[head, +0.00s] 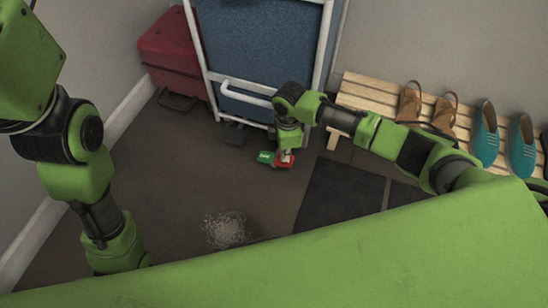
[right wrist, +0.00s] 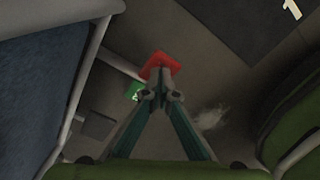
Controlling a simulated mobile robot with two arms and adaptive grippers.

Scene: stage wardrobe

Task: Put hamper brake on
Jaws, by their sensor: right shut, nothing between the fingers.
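The hamper (head: 258,48) is a blue fabric bin in a white tube frame, standing at the top centre of the head view. Its blue side also shows at the left of the right wrist view (right wrist: 40,85). Low by its base is the brake, with a red pedal (head: 284,163) and a green part (head: 266,157). In the right wrist view the red pedal (right wrist: 160,66) lies just beyond my fingertips, the green part (right wrist: 134,92) beside them. My right gripper (head: 287,152) points down at the red pedal, shut and empty; I cannot tell whether it touches. My left gripper is out of view.
A red case (head: 172,52) stands by the wall left of the hamper. A slatted wooden bench (head: 365,92) with brown sandals (head: 409,105) and teal shoes (head: 485,135) is on the right. A pale fuzzy patch (head: 226,229) and a dark mat (head: 342,191) lie on the floor.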

